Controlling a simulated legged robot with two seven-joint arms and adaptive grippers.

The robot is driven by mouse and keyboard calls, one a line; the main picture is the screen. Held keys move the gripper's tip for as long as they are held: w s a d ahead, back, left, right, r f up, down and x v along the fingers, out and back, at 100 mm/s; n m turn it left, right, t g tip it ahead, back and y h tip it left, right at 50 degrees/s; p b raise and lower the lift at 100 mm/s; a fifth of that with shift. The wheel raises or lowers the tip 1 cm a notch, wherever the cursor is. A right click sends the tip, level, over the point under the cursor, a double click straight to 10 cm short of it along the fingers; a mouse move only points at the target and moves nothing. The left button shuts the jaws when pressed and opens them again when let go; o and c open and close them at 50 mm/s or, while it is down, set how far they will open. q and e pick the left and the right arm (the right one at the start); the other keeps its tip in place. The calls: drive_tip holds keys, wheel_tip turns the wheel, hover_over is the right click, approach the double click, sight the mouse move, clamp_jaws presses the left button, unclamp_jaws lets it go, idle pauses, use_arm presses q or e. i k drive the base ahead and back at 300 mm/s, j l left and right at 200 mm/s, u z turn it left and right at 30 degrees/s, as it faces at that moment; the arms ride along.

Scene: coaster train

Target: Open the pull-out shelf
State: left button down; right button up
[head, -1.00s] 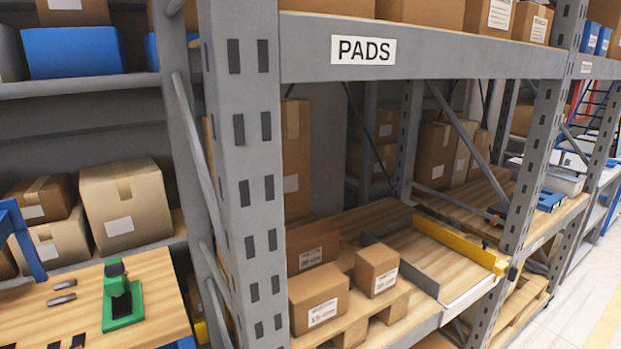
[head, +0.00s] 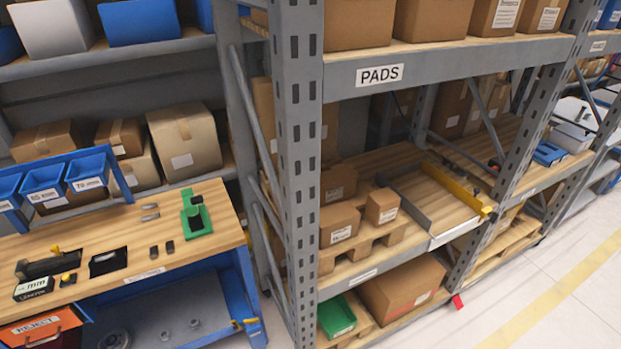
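The pull-out shelf (head: 432,200) is a wooden-topped tray with grey side rails and a yellow strip (head: 458,190) along its right side. It sits at the middle level of the grey rack, under the PADS sign (head: 380,75). Its pale front edge (head: 460,233) lies about level with the rack's front beam, and nothing rests on it. Neither of my grippers shows in the head view.
Small boxes on a pallet (head: 365,243) stand left of the shelf. A grey rack upright (head: 300,180) is further left. A workbench (head: 120,240) with blue bins and a green fixture stands at lower left. The floor (head: 530,290) at right is clear.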

sight(169, 307)
drive_tip(key=u, duration=1.85)
